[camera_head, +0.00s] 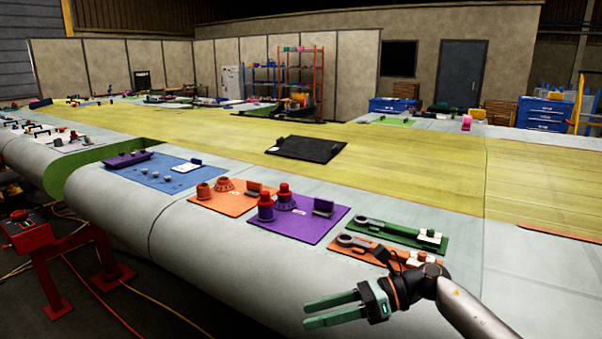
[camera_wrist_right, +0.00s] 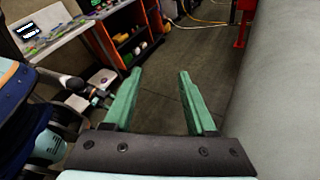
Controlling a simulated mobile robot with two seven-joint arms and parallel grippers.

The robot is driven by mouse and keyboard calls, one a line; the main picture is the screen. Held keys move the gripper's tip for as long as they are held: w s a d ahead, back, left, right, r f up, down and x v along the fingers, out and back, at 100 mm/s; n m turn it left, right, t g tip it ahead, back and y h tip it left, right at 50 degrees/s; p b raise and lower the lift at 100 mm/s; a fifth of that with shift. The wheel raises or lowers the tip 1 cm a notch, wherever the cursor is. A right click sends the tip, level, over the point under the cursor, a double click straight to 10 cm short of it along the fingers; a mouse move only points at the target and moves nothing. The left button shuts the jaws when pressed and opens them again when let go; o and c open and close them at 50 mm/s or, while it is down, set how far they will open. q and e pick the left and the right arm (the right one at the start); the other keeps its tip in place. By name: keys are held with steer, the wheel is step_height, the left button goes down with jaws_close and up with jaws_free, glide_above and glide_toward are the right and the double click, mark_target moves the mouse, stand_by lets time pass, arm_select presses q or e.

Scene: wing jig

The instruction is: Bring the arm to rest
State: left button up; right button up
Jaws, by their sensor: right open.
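My right gripper (camera_head: 334,309) is in the lower right of the head view, its green fingers pointing left, apart and empty. It hangs in front of the near rounded edge of the wing (camera_head: 190,233), clear of the mats on it. In the right wrist view the two green fingers (camera_wrist_right: 158,100) stand open over dark floor, with nothing between them. My right arm comes in from the bottom right of the head view. My left gripper is not in the head view.
An orange mat (camera_head: 376,250) and a green mat (camera_head: 402,232) lie closest to my right arm. A purple mat (camera_head: 304,229) and blue mat (camera_head: 160,172) lie farther left. A red stand (camera_head: 50,237) is at the left. The wrist view shows a shelf (camera_wrist_right: 130,38) and dark floor (camera_wrist_right: 225,75).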

steer(key=s+d+f+n+t+h, duration=0.25)
steer(key=f+n+t, duration=0.35)
steer(key=n, duration=0.5)
steer(key=s+d+f+n+t+h, duration=0.25)
steer(key=f+n+t, duration=0.3)
steer(key=n, duration=0.65)
steer(key=s+d+f+n+t+h, duration=0.25)
steer(key=f+n+t, duration=0.3)
steer(key=n, duration=0.55)
steer(key=s+d+f+m+g+h, duration=0.2)
steer(key=s+d+f+m+g, duration=0.1)
steer(key=s+f+m, duration=0.2)
steer(key=s+d+f+m+g+h, duration=0.3)
steer(key=s+f+m, duration=0.3)
steer(key=s+f, duration=0.3)
steer(key=s, duration=0.3)
steer(key=shift+f+g, duration=0.15)
steer(key=shift+g, duration=0.25)
